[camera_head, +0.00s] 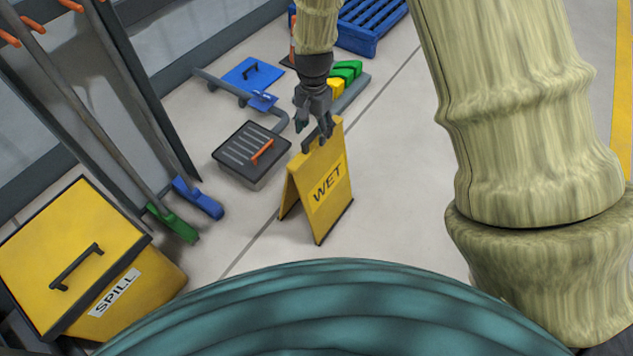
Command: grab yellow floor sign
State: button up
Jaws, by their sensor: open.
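The yellow floor sign (326,192) stands upright on the grey floor, its two panels spread like a tent. Its front panel reads "WET", and a dark handle (309,143) sits at its top. My gripper (314,128) points down at the top of the sign, with its fingers at the handle. The gripper is open. I cannot tell whether the fingers touch the handle or lie on both sides of it.
A dark grated box with an orange handle (243,160) stands just left of the sign. A yellow "SPILL" bin (70,255) is at the lower left, near green and blue brooms (197,198). A blue pallet (368,22) lies behind. Floor right of the sign is clear.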

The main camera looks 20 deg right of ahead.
aim_at(316, 141)
jog(key=shift+s+d+f+b, duration=0.15)
jog(key=shift+f+b, duration=0.7)
jog(key=shift+f, duration=0.75)
jog(key=shift+w+d+f+b, duration=0.1)
jog(key=shift+f+b, duration=0.7)
jog(key=shift+f, duration=0.8)
jog(key=shift+r, duration=0.1)
grip_shut()
